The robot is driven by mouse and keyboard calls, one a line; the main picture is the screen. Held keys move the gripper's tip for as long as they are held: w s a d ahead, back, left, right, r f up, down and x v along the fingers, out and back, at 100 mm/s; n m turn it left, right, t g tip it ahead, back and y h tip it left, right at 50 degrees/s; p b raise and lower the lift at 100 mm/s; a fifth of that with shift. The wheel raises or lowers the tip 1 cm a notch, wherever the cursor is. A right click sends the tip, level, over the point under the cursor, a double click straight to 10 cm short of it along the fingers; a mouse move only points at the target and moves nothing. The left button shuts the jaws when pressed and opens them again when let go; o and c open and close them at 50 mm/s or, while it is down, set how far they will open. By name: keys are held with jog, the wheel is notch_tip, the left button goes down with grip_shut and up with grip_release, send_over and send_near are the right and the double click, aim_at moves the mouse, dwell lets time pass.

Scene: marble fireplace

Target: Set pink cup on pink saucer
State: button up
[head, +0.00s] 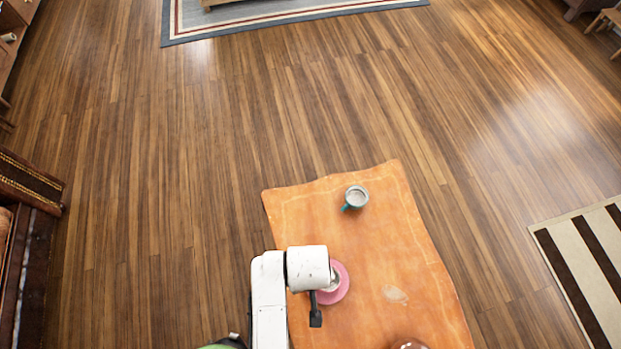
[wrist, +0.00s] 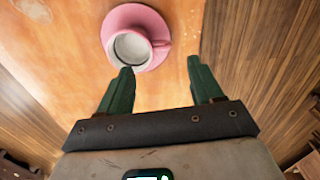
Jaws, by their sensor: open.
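The pink saucer (wrist: 139,13) lies on an orange cloth in the wrist view. The pink cup (wrist: 131,48) appears to stand upright on it, toward its near side, with a pale interior and its pink handle pointing right. My gripper (wrist: 159,69) is open and empty, its green fingers just short of the saucer. The cup is near the left fingertip and not between the fingers. In the head view the saucer (head: 342,286) is partly hidden behind my white arm, and only a sliver of the cup shows.
A teal cup (head: 356,197) stands near the far edge of the orange cloth (head: 390,240). A brown rounded object (head: 409,343) is cut off at the bottom edge. A pale patch (head: 395,294) shows right of the saucer.

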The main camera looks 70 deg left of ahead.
jog(key=shift+r, duration=1.6)
jog(key=w+d+r+m, duration=0.2)
jog(key=w+d+m, duration=0.25)
jog(key=d, duration=0.55)
jog(key=w+d+r+m, duration=0.2)
jog(key=w+d+m, duration=0.3)
jog(key=d, duration=0.5)
jog(key=s+d+r+m, duration=0.2)
jog(key=d+r+m, duration=0.1)
jog(key=d, duration=0.7)
jog(key=s+d+r+m, duration=0.3)
jog(key=d+m, duration=0.2)
jog(key=d, duration=0.6)
jog(key=shift+s+m+t, duration=0.15)
jog(key=shift+m+t, duration=0.2)
jog(key=shift+t, duration=0.05)
jog(key=shift+r, duration=0.1)
